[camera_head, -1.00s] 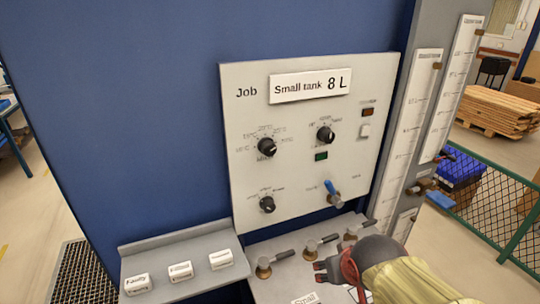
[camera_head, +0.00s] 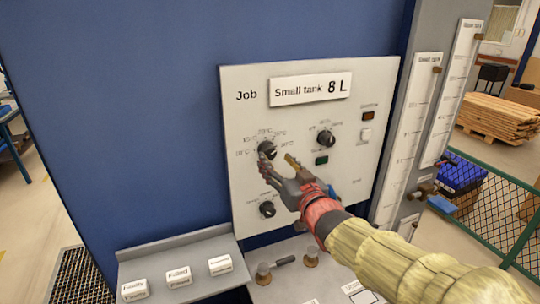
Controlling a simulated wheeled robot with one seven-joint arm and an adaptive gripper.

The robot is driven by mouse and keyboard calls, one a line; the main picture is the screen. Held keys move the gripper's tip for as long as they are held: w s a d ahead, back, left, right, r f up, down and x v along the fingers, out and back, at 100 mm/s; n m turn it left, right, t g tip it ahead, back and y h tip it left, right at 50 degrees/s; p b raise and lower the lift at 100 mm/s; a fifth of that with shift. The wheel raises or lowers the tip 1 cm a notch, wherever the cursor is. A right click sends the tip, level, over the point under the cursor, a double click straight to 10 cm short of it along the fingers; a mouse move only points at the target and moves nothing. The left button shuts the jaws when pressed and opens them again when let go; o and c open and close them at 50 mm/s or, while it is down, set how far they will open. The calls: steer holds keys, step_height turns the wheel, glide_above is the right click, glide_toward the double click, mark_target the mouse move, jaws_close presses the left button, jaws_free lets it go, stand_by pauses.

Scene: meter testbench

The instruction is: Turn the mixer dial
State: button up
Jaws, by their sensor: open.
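The pale control panel (camera_head: 345,90) carries several black dials. The upper left dial (camera_head: 267,149) has a ring of small temperature-like marks around it. The upper right dial (camera_head: 326,139) and the lower left dial (camera_head: 267,209) are also black. The dials' names are too small to read, so I cannot tell which one is labelled mixer. My gripper (camera_head: 278,161) is open in front of the panel, its fingers apart just below and right of the upper left dial. One finger overlaps that dial's lower edge in the picture; contact is unclear.
A sign (camera_head: 310,88) reads "Small tank 8 L". My arm hides most of the blue lever (camera_head: 331,191) at the lower right. A grey shelf (camera_head: 175,252) with several labelled blocks and brass-based valves (camera_head: 264,273) lie below. Gauge strips (camera_head: 411,130) stand at right.

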mark_target(271, 154)
steer(key=shift+b+x, duration=0.3)
steer(key=shift+x, duration=2.4)
steer(key=shift+c, duration=1.4)
steer(key=shift+f, duration=0.1)
steer(key=c, duration=0.9)
